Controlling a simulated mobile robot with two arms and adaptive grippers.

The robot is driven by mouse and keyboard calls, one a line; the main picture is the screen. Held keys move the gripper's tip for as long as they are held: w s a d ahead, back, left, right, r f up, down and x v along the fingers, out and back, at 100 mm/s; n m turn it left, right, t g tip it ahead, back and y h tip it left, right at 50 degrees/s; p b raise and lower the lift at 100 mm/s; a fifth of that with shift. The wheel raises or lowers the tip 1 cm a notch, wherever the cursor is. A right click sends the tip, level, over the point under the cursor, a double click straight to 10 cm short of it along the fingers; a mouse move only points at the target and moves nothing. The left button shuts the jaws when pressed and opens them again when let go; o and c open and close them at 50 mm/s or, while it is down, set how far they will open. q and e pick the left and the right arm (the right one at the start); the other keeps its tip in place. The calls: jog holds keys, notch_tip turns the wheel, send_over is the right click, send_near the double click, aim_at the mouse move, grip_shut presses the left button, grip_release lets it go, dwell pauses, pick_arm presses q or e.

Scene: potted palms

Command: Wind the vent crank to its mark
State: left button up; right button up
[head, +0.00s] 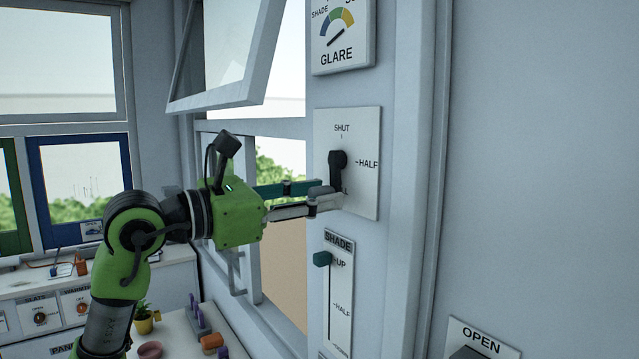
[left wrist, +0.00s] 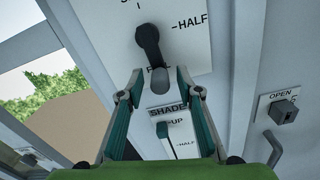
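The vent crank (head: 338,160) is a black handle on a white wall panel (head: 362,130) marked SHUT at the top and HALF at the right. The crank arm points down, toward a lower label mostly hidden in the head view by the handle and my fingers. My left gripper (head: 326,197) is at the crank's lower end. In the left wrist view the crank (left wrist: 148,38) hangs down, and its grey knob (left wrist: 158,80) shows between the fingertips of my left gripper (left wrist: 160,76). The fingers look apart, with gaps beside the knob. My right gripper is out of view.
A SHADE slider (head: 322,259) sits at UP just below the crank panel. A GLARE dial (head: 340,30) is above it. A tilted window pane (head: 225,50) hangs open at upper left. An OPEN switch panel (head: 480,340) is at lower right.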

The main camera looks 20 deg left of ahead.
pick_arm(q)
jog(key=shift+w+d, duration=0.25)
jog(key=shift+w, duration=0.1)
grip_shut()
jog(key=shift+a+f+m+b, duration=0.1)
jog(key=shift+a+m+b, duration=0.1)
jog(key=shift+m+b, duration=0.3)
grip_release()
jog(key=v, duration=1.2)
